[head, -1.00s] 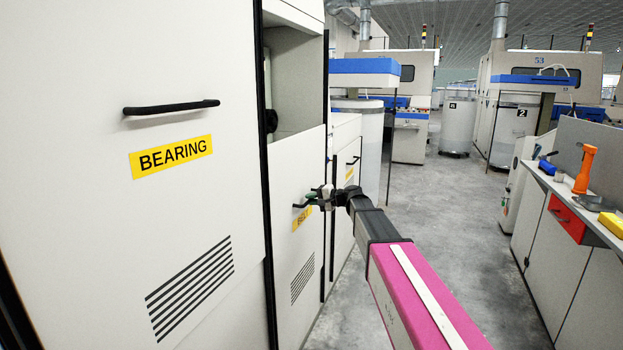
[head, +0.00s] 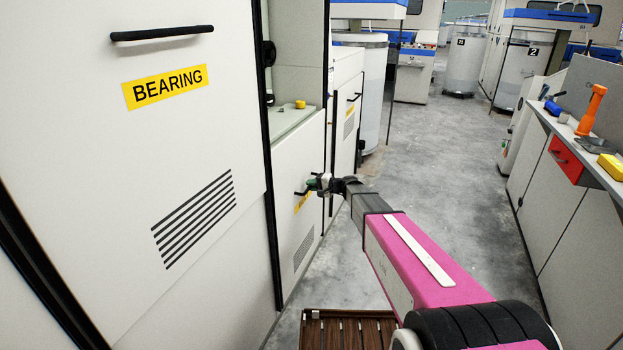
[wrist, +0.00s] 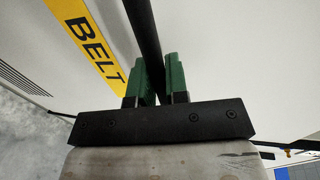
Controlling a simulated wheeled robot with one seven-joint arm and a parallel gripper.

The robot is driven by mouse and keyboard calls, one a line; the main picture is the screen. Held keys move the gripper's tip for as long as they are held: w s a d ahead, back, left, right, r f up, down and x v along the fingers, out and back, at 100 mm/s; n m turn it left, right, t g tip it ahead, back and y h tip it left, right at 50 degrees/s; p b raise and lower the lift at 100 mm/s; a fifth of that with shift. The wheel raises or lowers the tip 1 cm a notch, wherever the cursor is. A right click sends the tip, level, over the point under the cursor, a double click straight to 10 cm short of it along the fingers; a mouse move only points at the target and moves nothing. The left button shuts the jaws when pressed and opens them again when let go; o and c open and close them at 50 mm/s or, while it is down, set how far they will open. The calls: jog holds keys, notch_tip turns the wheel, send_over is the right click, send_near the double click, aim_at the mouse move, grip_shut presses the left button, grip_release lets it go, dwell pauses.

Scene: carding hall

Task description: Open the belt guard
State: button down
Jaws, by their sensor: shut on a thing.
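The belt guard (head: 285,165) is the off-white panel past the BEARING panel in the head view. It has a black bar handle (head: 299,194) and a yellow label that is partly hidden by my gripper. The wrist view shows the label (wrist: 92,38), reading BELT, beside the handle bar (wrist: 146,45). My gripper (head: 318,184) is at the handle, its green fingers (wrist: 156,80) on both sides of the bar and shut on it. Above the guard's top edge is an open recess with a yellow knob (head: 300,104).
The BEARING panel (head: 100,215) stands close on the left with its own handle. A slatted brown pallet (head: 340,330) lies on the floor below my arm. A bench (head: 570,190) stands on the right. The grey aisle between is clear.

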jog(key=shift+f, duration=0.25)
jog(key=c, duration=1.1)
grip_release()
jog(key=shift+c, duration=0.2)
jog(key=shift+d, duration=0.1)
jog(key=v, duration=1)
jog(key=shift+d, duration=0.35)
jog(key=shift+s, duration=0.1)
